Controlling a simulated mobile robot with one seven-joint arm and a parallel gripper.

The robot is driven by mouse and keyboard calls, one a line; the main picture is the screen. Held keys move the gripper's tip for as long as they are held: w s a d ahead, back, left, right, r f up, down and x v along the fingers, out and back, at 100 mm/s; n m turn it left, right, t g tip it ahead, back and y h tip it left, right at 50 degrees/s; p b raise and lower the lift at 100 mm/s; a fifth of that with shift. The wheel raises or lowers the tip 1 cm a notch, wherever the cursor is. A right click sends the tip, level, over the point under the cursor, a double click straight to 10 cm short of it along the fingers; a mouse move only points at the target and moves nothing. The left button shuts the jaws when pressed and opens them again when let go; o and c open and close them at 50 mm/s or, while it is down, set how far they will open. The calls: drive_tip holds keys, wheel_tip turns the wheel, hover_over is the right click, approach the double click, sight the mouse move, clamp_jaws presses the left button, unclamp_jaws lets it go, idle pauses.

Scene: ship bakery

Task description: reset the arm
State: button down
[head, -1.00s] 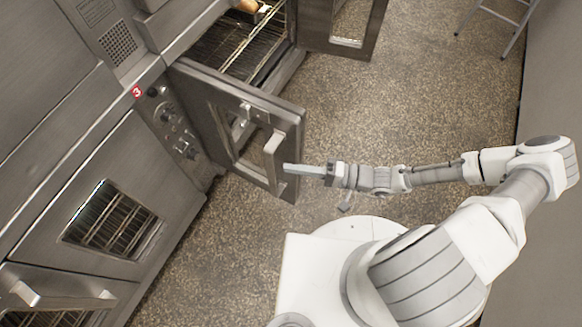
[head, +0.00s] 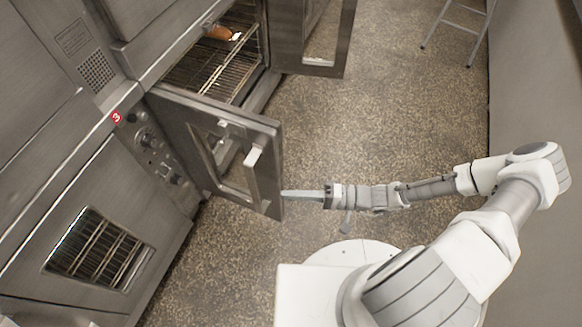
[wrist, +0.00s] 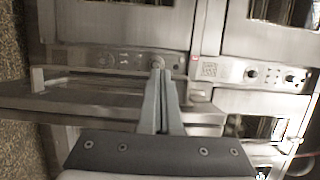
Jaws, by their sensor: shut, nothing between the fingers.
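My gripper (head: 284,195) reaches left from the outstretched arm in the head view. Its fingers are shut and empty. The fingertips are close to the outer edge of an open oven door (head: 268,165); I cannot tell whether they touch it. In the wrist view the two grey fingers (wrist: 160,70) lie together, with the steel oven front behind them and a door edge running across to the left.
A second open door (head: 318,35) stands at the back. The open oven holds wire racks (head: 215,72) and a brown item (head: 222,32). A closed oven (head: 95,250) is at left, a ladder (head: 458,25) at back right. The speckled floor (head: 385,110) between is clear.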

drive_tip(key=w+d+r+n+g+h+p, duration=0.1)
drive_tip(key=d+r+g+h+p, duration=0.15)
drive_tip(key=d+r+h, duration=0.5)
drive_tip(key=d+r+n+g+h+p, duration=0.1)
drive_tip(key=d+r+h+p, duration=0.3)
drive_tip(key=r, duration=0.7)
drive_tip(key=s+d+r+t+h, duration=0.1)
drive_tip(key=s+r+t+h, duration=0.1)
drive_tip(key=r, duration=0.7)
drive_tip(key=s+d+r+m+t+h+p, duration=0.1)
drive_tip(key=s+r+t+h, duration=0.1)
drive_tip(key=r, duration=0.7)
drive_tip(key=s+d+r+t+h, duration=0.1)
drive_tip(key=r+t, duration=0.3)
drive_tip(key=r, duration=0.6)
drive_tip(key=shift+s+d+m+t+h+p, duration=0.4)
drive_tip(key=shift+s+h, duration=0.2)
drive_tip(key=shift+h, duration=0.15)
